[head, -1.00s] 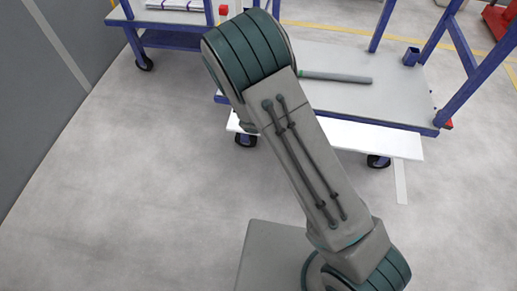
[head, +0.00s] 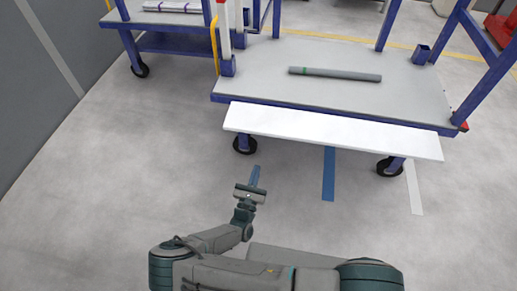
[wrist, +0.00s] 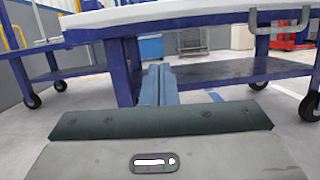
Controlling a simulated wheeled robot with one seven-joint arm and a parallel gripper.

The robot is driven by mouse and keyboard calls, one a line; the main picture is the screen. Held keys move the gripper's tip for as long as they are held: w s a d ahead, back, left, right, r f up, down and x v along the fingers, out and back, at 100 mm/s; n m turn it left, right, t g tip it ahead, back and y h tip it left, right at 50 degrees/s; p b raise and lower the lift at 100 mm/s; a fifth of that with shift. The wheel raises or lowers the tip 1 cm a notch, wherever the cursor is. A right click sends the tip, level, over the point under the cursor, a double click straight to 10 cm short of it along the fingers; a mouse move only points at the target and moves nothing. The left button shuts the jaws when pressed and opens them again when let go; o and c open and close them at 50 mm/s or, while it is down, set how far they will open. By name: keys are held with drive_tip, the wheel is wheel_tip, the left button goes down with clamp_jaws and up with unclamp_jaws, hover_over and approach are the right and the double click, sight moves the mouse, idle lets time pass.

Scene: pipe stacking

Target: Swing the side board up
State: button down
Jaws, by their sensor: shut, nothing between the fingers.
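The side board (head: 330,132) is a long white panel along the front edge of the blue-framed cart (head: 350,55). It sticks out toward me, a little below the grey deck. My gripper (head: 256,174) is in front of the cart, nearer to me than the board's left part and apart from it in the head view. Its blue fingers are shut and empty. In the wrist view my gripper (wrist: 158,85) points toward the cart, and a white panel edge (wrist: 180,12) crosses the top above the fingertips.
A grey pipe (head: 335,74) with a green band lies on the deck. Black wheels (head: 245,145) stand under the cart. Another blue cart (head: 165,40) is at the back left. A grey handle (wrist: 282,25) shows at right in the wrist view. The floor in front is clear.

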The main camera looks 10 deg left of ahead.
drive_tip(key=w+r+n+y+b, duration=0.1)
drive_tip(key=w+r+b, duration=0.2)
drive_tip(key=w, duration=0.6)
drive_tip(key=shift+a+r+b, duration=0.35)
drive_tip(key=shift+a+r, duration=0.05)
drive_tip(key=shift+r, duration=0.9)
drive_tip(key=shift+r, duration=0.1)
